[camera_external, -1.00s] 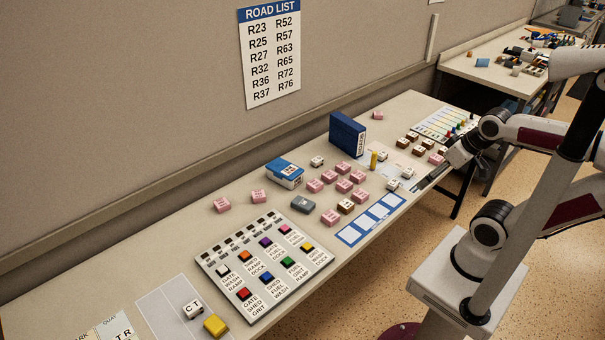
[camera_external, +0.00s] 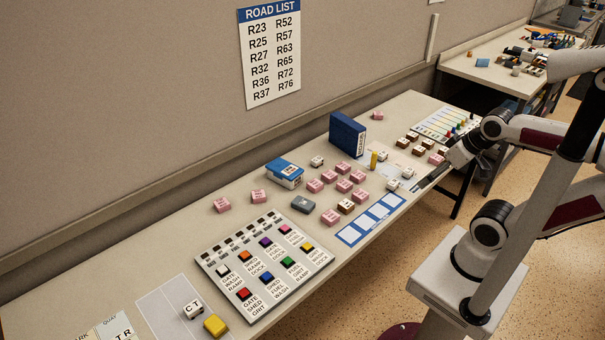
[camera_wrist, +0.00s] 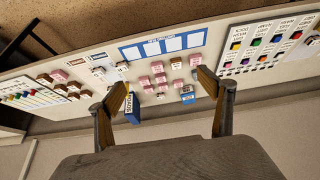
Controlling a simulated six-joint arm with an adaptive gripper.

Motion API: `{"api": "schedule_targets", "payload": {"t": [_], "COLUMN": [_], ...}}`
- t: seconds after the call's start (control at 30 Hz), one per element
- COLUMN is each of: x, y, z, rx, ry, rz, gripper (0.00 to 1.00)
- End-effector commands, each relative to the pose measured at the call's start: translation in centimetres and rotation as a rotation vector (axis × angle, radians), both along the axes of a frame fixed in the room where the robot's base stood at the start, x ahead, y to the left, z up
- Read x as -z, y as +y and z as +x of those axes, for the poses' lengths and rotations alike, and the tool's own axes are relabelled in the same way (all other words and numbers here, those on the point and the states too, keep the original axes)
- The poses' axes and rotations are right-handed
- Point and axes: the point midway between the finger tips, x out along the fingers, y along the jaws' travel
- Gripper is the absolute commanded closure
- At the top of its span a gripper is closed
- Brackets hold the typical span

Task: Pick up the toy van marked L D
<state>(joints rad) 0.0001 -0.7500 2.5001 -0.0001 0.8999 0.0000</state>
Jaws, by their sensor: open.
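Several small toy vans stand on the long table. A white van marked C T (camera_external: 192,309) is at the near left end on a grey mat. Other white vans (camera_external: 317,161), (camera_external: 392,184), (camera_external: 407,172) stand around the middle and right, with marks too small to read. I cannot tell which van is marked L D. My gripper (camera_external: 428,180) is at the table's right front edge in the external view, and its fingertips are hard to see there. In the wrist view my gripper (camera_wrist: 166,82) is open and empty, its two fingers spread above the table.
Pink blocks (camera_external: 343,186) cluster mid-table. A blue box (camera_external: 285,173) and an upright dark blue binder (camera_external: 347,134) stand at the back. A button panel (camera_external: 238,307) lies at left, and a blue-framed strip (camera_external: 352,235) lies along the front edge. A wall runs behind.

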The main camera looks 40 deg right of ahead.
Motion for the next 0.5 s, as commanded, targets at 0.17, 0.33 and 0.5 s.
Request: {"api": "schedule_targets", "payload": {"t": [0.17, 0.33, 0.5], "x": [0.00, 0.00, -0.03], "y": [0.00, 0.00, -0.27], "z": [0.00, 0.00, 0.36], "rx": [0.000, 0.000, 0.005], "ry": [0.000, 0.000, -0.003], "rz": [0.000, 0.000, -0.007], "gripper": [0.42, 0.42, 0.42]}}
